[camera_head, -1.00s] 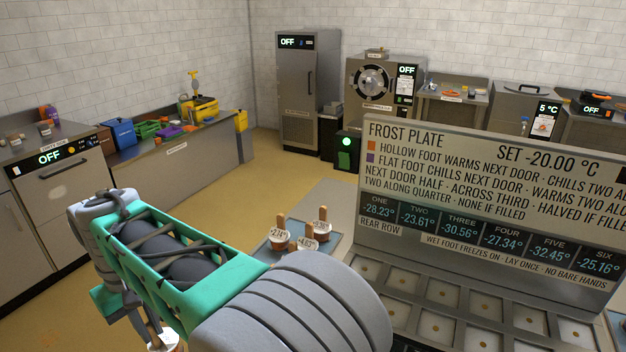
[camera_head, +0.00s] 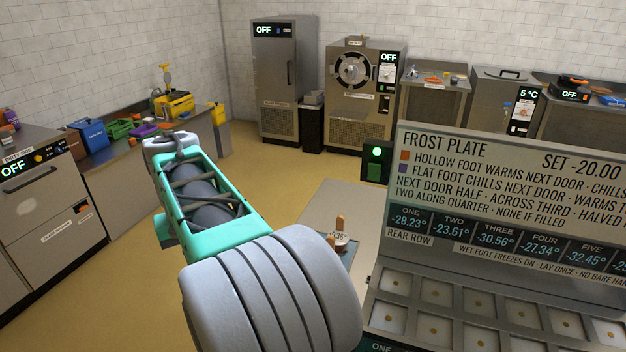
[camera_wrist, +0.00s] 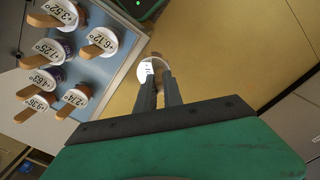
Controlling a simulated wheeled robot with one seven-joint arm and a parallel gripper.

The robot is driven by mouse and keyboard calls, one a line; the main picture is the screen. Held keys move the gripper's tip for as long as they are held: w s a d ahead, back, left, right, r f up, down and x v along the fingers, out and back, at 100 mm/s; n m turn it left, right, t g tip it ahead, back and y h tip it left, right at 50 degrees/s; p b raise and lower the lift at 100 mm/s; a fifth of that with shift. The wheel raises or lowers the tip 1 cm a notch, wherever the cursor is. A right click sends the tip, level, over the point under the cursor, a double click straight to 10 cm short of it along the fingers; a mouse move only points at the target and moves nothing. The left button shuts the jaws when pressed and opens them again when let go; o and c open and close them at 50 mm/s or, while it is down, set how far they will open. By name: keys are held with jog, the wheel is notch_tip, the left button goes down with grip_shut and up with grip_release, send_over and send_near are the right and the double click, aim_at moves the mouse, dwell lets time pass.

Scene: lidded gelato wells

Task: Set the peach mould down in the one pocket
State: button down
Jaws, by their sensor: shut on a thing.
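My gripper (camera_wrist: 161,90) is shut on a small round piece with a white labelled top (camera_wrist: 147,70) in the wrist view. Its label is too small to read, and its peach colour cannot be made out. It is held beyond the edge of the blue tray, with yellow floor behind it. In the head view my arm hides the gripper and the held piece. The frost plate (camera_head: 376,277) stands at the lower right, with rows of square pockets. The rear-row pocket at the far left (camera_head: 397,281) looks empty. The display marked ONE (camera_head: 410,219) reads -28.23 °C.
A blue tray (camera_wrist: 118,62) holds several moulds with sticks and temperature labels. One mould (camera_head: 341,237) shows beside my arm in the head view. The upright frost plate sign (camera_head: 500,185) rises behind the pockets. A worktop (camera_head: 335,202) lies left of the plate.

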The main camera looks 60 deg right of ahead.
jog(key=s+d+r+m+p, duration=0.2)
jog(key=s+d+r+m, duration=0.2)
jog(key=s+d, duration=0.4)
jog(key=s+d+r+m+p, duration=0.1)
jog(key=s+d+r+m, duration=0.4)
jog(key=d, duration=0.6)
jog(key=s+d+r+m+p, duration=0.2)
jog(key=s+d+m, duration=0.2)
jog(key=s, duration=0.6)
jog(key=s+d+r+m+p, duration=0.1)
jog(key=s+d+r+m, duration=0.15)
jog(key=s, duration=0.75)
notch_tip(320, 180, down, 13)
jog(key=b, duration=1.2)
jog(key=shift+w+d+r+m, duration=0.2)
jog(key=shift+d+m, duration=0.15)
jog(key=shift+d, duration=0.05)
jog(key=shift+f+b, duration=0.25)
jog(key=shift+b, duration=0.2)
jog(key=c, duration=1.4)
grip_release()
notch_tip(320, 180, up, 8)
jog(key=p, duration=0.7)
jog(key=shift+f, duration=0.25)
